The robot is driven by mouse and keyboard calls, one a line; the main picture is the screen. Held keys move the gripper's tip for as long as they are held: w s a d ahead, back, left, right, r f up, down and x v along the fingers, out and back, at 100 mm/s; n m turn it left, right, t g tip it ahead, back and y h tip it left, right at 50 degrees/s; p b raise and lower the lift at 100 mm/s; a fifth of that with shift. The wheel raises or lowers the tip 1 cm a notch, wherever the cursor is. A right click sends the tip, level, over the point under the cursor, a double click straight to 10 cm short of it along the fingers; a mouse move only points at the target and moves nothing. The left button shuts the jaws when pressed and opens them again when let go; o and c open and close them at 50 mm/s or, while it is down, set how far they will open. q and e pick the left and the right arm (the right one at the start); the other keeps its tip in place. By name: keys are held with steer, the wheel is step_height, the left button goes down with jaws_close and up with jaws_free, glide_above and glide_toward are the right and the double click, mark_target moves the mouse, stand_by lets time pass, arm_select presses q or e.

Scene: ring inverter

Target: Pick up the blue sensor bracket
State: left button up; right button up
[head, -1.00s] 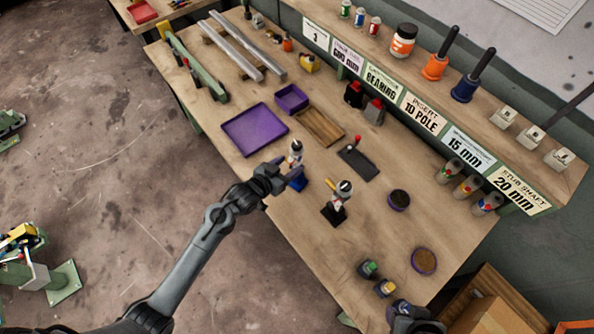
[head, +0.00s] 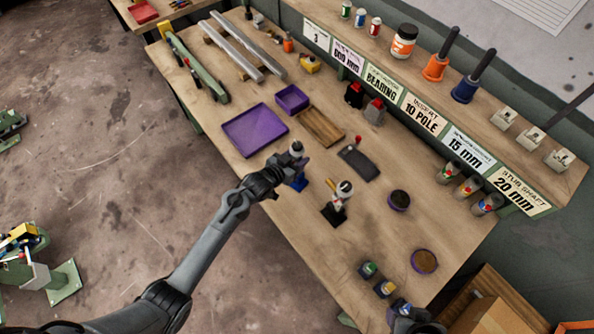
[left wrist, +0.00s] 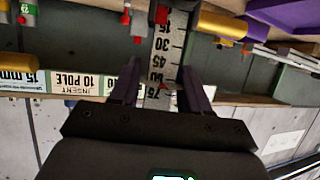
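A small blue piece (head: 300,183), which looks like the blue sensor bracket, stands on the bench in the head view, partly hidden by my left gripper. A white and black upright part (head: 296,149) shows just behind the gripper; I cannot tell whether it belongs to the blue piece. My left gripper (head: 293,165) is over or beside the blue piece. In the left wrist view the fingers of my left gripper (left wrist: 162,82) are apart with nothing held between them. A dark part at the bottom edge (head: 415,322) may be my right gripper; its fingers cannot be made out.
A purple tray (head: 255,130) and a wooden tray (head: 320,127) lie behind the gripper. A similar stand with a black base (head: 334,215) is close on the right. A dark flat holder (head: 358,163) lies beyond. A labelled shelf (head: 421,113) runs along the back.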

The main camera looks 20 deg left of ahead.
arm_select(q)
jaws_close()
steer(key=shift+r, duration=0.1)
